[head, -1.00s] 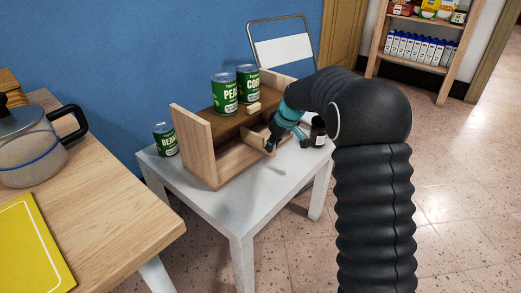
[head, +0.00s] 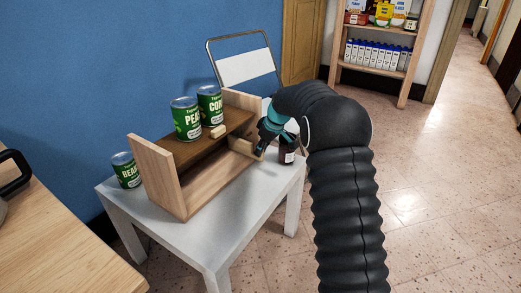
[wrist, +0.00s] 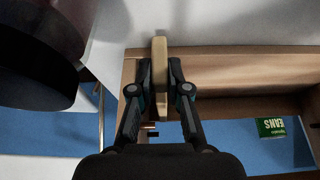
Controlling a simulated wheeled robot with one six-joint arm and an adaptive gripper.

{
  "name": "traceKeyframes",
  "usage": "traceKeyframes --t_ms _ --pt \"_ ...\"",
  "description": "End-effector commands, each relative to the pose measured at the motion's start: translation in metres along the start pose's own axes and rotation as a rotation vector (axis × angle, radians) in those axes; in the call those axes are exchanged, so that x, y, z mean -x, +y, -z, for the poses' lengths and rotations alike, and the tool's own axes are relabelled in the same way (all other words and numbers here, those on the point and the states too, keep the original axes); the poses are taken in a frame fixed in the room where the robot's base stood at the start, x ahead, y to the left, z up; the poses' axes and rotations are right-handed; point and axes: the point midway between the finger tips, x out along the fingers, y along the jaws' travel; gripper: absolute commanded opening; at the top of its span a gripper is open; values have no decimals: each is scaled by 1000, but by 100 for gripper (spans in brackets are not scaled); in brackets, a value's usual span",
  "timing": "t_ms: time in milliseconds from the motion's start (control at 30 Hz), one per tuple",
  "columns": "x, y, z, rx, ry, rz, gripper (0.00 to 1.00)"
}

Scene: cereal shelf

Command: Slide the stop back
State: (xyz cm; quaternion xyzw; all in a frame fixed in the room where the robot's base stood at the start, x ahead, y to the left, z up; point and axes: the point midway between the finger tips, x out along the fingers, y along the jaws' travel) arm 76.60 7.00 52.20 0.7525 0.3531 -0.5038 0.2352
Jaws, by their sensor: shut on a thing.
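The stop is a light wooden block (wrist: 159,62); in the wrist view it stands upright between the fingers of my gripper (wrist: 160,85), which are shut on it. In the head view my gripper (head: 261,150) is at the front of the wooden shelf unit (head: 165,180), near its right end, and partly hides the stop (head: 242,146). Cans of peas (head: 187,120) and corn (head: 210,105) stand upright on the upper board, with a small wooden peg (head: 218,131) in front. The lower level left of the stop looks empty.
A can of beans (head: 126,170) stands on the white table (head: 235,215) left of the unit. A dark jar (head: 287,155) stands close to the right of my gripper; a large dark shape fills the wrist view's upper left. The table front is clear.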

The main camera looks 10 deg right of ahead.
Motion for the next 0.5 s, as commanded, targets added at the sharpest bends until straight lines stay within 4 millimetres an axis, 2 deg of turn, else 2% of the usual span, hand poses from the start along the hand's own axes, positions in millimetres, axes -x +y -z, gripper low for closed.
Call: traceKeyframes --t_ms 33,100,500 --pt "1 4 -1 -2 2 -8 23" --pt "1 4 -1 -2 2 -8 41" --pt "5 0 2 2 2 -4 42"
